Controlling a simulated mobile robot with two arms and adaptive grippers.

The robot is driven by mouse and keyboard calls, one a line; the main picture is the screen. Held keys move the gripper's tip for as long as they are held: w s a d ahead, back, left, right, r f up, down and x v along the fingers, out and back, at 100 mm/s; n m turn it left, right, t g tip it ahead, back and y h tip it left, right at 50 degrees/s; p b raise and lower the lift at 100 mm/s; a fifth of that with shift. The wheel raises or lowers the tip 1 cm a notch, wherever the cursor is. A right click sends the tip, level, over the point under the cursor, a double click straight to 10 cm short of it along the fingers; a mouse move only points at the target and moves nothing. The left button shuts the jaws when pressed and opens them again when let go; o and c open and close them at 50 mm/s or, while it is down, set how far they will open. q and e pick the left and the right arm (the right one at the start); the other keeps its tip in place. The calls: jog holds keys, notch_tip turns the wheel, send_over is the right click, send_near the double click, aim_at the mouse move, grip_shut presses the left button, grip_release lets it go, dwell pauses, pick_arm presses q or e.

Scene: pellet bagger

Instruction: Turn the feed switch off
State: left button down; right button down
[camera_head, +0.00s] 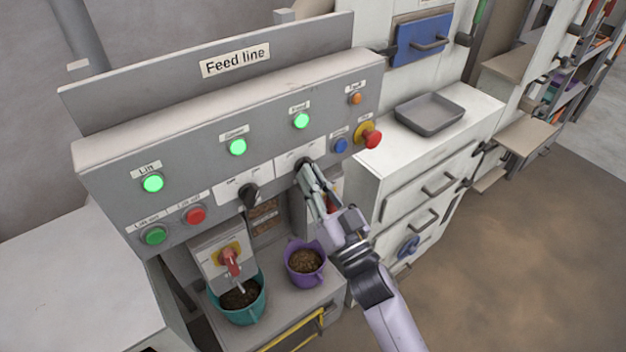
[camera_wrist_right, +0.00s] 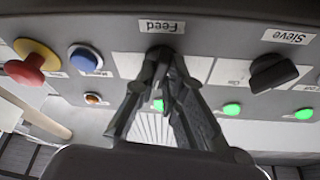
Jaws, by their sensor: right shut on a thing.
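The feed switch (camera_wrist_right: 158,54) is a dark knob under the "Feed" label in the right wrist view, where it is mostly hidden between my fingers. In the head view it sits on the lower row of the "Feed line" panel (camera_head: 205,136), behind my fingertips. My right gripper (camera_head: 306,172) is shut on this switch; its fingertips (camera_wrist_right: 163,72) meet around the knob. The knob's exact angle cannot be told. The green lamp (camera_head: 301,121) above the switch is lit. My left gripper is not in view.
The black sieve switch (camera_head: 250,195) is to the left. A blue button (camera_head: 341,146) and a red emergency knob (camera_head: 371,138) are close on the right. A teal bucket (camera_head: 240,316) and a purple bucket (camera_head: 291,277) stand below the panel.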

jog(key=n+g+y, duration=0.1)
jog(key=n, duration=0.3)
jog(key=n+g+y, duration=0.1)
jog(key=n+y, duration=0.1)
jog(key=n, duration=0.2)
jog(key=r+n+g+y, duration=0.1)
jog(key=n+g, duration=0.1)
jog(key=n, duration=0.2)
jog(key=shift+w+d, duration=0.25)
jog(key=shift+n+y, duration=0.4)
jog(key=c, duration=1.8)
grip_release()
jog(key=shift+o, duration=0.7)
jog(key=shift+w+a+f, duration=0.1)
jog(key=shift+f, duration=0.05)
jog(key=shift+a, duration=0.1)
